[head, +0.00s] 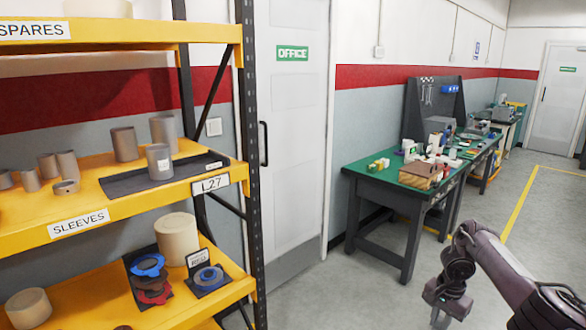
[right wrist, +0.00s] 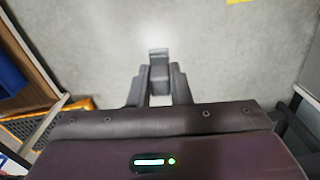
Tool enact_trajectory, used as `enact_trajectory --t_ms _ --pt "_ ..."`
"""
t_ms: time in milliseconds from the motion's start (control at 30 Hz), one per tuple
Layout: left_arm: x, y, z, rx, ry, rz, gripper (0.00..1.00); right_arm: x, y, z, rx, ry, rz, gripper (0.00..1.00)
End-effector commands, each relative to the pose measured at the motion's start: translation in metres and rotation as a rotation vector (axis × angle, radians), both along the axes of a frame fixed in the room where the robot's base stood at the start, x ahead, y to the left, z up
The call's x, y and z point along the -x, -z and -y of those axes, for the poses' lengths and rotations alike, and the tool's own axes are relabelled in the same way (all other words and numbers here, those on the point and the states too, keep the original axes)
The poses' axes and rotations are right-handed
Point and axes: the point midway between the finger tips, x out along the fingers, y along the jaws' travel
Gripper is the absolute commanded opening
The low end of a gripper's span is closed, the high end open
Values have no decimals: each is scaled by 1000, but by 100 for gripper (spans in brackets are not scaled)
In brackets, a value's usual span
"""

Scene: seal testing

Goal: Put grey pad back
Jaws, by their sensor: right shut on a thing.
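My right gripper (head: 436,312) hangs over the open floor at the lower right of the head view, apart from the shelf and the bench. In the right wrist view the right gripper (right wrist: 159,88) is shut on a small grey block, which looks like the grey pad (right wrist: 159,70). It sticks out past the fingertips, with floor behind it. In the head view the pad is too small to make out clearly. My left gripper is not in view.
A yellow shelf rack (head: 120,215) with grey and tan sleeves stands at left; its lower shelf holds blue and red rings. A green-topped workbench (head: 375,180) with a brown box (head: 418,180) stands at the back wall. Floor (head: 340,290) between them is clear.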

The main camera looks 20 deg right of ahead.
Motion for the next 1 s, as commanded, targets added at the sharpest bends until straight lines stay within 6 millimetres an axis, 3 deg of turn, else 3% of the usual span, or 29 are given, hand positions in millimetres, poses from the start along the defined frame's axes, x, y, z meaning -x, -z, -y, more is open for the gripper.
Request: enact_trajectory --t_ms 233,467,600,800,1000 --pt "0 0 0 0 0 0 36 -33 -26 -47 4 -132 4 0" --pt "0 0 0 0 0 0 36 -51 -48 -91 4 -256 2 0" --pt "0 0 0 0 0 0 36 -62 -75 -143 4 -410 3 0" --pt "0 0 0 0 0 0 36 -48 -108 -215 2 -652 0 0" --pt "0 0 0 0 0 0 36 -9 -128 -258 0 -843 0 0"
